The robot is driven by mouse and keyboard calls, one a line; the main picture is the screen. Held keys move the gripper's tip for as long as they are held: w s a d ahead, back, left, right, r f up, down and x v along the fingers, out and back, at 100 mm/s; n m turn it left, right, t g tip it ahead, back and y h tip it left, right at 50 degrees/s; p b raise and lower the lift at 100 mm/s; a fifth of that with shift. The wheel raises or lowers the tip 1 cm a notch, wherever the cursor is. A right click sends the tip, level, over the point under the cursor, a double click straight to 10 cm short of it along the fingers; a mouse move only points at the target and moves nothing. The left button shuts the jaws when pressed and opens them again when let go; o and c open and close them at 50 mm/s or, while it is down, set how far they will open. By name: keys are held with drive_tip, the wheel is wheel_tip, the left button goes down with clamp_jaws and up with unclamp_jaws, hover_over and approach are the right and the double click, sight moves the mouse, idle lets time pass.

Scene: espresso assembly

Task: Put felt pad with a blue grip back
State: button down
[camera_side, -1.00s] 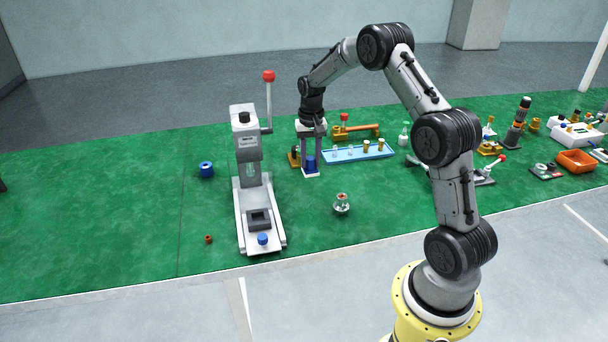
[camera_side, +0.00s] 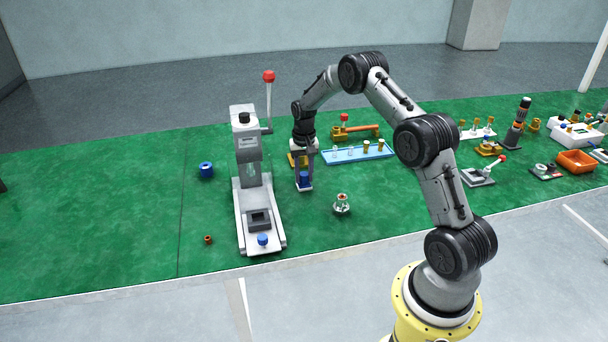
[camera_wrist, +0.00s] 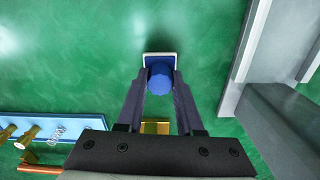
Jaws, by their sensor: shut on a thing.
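My gripper (camera_side: 304,181) is shut on the blue grip (camera_side: 304,176) of the felt pad, pointing straight down. In the wrist view the round blue grip (camera_wrist: 159,79) sits between both fingertips. The pad's pale square base (camera_wrist: 146,58) shows beyond it. The held pad is low over the green mat, between the grey press and the small metal part; I cannot tell whether its base touches the mat. A gold-orange holder (camera_side: 294,160) stands just behind my gripper, partly hidden; a gold piece (camera_wrist: 155,127) also shows between my fingers in the wrist view.
The grey press (camera_side: 248,180) with a red-knobbed lever stands left of my gripper. A light blue tray (camera_side: 345,156) lies to the right behind. A small metal part (camera_side: 341,204) stands front right. A blue ring (camera_side: 206,169) lies left of the press. The mat's front middle is clear.

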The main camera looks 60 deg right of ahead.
sight(304, 174)
drive_tip(key=c, duration=0.6)
unclamp_jaws()
drive_tip(key=shift+o, duration=0.2)
wheel_tip(304, 174, up, 12)
drive_tip(key=s+a+r+n+t, duration=0.1)
drive_tip(key=s+a+r+n, duration=0.1)
drive_tip(key=s+a+r, duration=0.45)
drive_tip(key=s+a+r+n+t, duration=0.1)
drive_tip(key=s+a+r+n, duration=0.2)
drive_tip(key=a+r, duration=0.7)
drive_tip(key=s+a+n+t, duration=0.1)
drive_tip(key=s+a, duration=0.2)
drive_tip(key=s, duration=0.3)
drive_tip(key=s+a+f+n+t, duration=0.1)
drive_tip(key=s+a+n, duration=0.1)
drive_tip(key=s+a, duration=0.2)
drive_tip(key=s+a+n+t, duration=0.1)
drive_tip(key=s+a+n, duration=0.1)
drive_tip(key=s, duration=0.8)
drive_tip(key=shift+s+a+f+t, duration=0.15)
drive_tip(key=shift+a+f+t, duration=0.15)
drive_tip(key=shift+a, duration=0.4)
